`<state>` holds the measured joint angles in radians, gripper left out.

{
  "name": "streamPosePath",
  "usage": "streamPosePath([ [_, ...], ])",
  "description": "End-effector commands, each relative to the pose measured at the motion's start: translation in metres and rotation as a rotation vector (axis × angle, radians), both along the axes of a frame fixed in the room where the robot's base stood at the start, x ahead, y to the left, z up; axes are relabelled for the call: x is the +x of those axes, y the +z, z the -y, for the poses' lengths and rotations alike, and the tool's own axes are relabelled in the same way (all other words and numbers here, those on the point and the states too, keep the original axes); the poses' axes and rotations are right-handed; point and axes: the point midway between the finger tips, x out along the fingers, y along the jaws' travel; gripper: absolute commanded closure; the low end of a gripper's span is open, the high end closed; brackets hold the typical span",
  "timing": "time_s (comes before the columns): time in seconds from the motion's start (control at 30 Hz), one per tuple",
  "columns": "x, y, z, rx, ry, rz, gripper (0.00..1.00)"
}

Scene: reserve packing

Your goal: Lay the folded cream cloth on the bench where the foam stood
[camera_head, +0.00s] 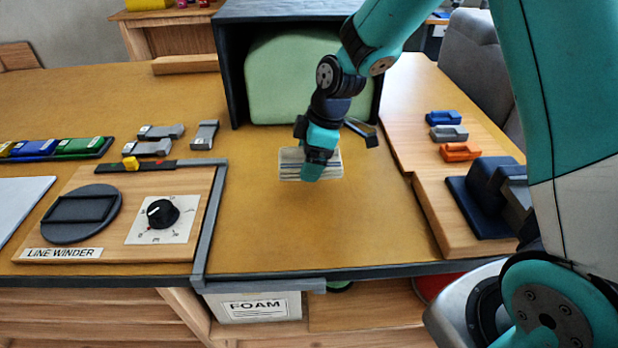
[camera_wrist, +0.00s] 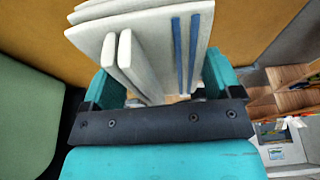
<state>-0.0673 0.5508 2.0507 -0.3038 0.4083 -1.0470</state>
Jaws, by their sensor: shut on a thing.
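The folded cream cloth (camera_head: 290,164) has dark stripes in the head view. In the wrist view its cream layers (camera_wrist: 150,45) show two blue stripes. My gripper (camera_head: 318,168) is shut on the cloth over the open middle of the bench (camera_head: 310,225). The gripper also shows in the wrist view (camera_wrist: 160,90), with a teal finger on each side of the layers. I cannot tell whether the cloth touches the bench. A large pale green block (camera_head: 290,80), perhaps the foam, sits inside a dark open-fronted box (camera_head: 230,75) behind the cloth.
A LINE WINDER board (camera_head: 110,240) stands left, beside a grey rail (camera_head: 212,215). A raised wooden ledge (camera_head: 435,200) at right holds blue, grey and orange clips and a dark device (camera_head: 480,200). A bin labelled FOAM (camera_head: 255,306) is below the front edge. The bench in front is clear.

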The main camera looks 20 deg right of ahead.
Motion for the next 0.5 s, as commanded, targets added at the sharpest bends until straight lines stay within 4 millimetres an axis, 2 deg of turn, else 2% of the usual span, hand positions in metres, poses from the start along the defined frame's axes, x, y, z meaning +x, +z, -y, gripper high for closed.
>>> streamPosePath([
  [0.1,-0.001,-0.020,-0.001,-0.001,0.001,-0.004,0.39],
  [0.27,-0.001,-0.033,-0.002,0.000,0.003,-0.002,0.39],
  [0.5,0.000,-0.065,-0.002,0.000,0.003,-0.001,0.39],
])
